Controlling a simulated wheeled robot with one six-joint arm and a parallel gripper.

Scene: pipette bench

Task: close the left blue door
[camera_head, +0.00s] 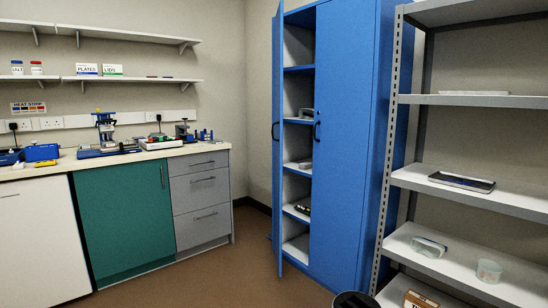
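The left blue door (277,140) of the tall blue cabinet (389,140) stands open, swung out toward me and seen nearly edge-on. It has a dark handle (274,131). The open bay shows several shelves with a few small items on them. My gripper is not in view.
A grey shelf rack (470,185) stands close on the right. A dark round object (355,299) is at the bottom edge before the cabinet. A bench with drawers (200,195) is on the left. Brown floor (220,275) is clear between.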

